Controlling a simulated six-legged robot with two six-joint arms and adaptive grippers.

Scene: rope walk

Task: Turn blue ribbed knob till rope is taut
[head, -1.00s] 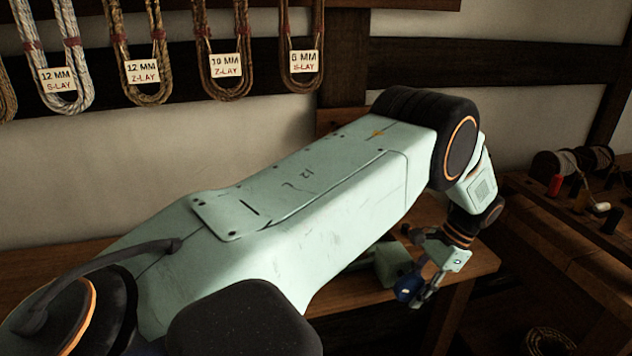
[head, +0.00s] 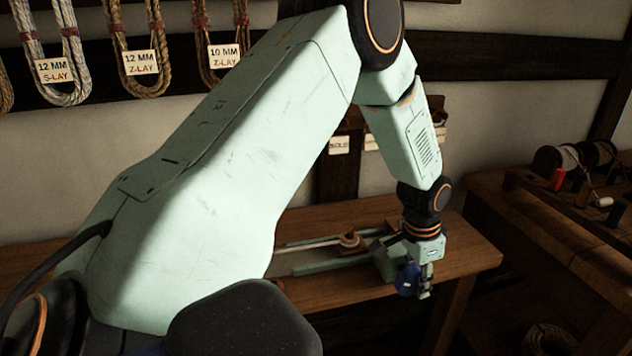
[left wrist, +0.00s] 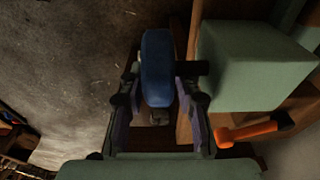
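The blue ribbed knob (head: 407,279) is on the front of a green block (head: 387,262) near the right end of the bench. My left gripper (head: 423,291) reaches down to it from above. In the left wrist view the knob (left wrist: 158,68) stands between the two fingers, whose pads lie close along both sides and appear shut on it. A pale rope (head: 312,243) runs along the bench to a small wooden part with a round coil (head: 349,239). My arm hides the rope's left part, and its tension cannot be told. My right gripper is out of view.
The wooden bench (head: 470,256) ends just right of the green block. A green rail (head: 330,266) lies left of the block. A second bench (head: 540,215) with spools stands at right. Labelled rope hanks (head: 138,60) hang on the wall. An orange-handled part (left wrist: 250,131) shows beside the block.

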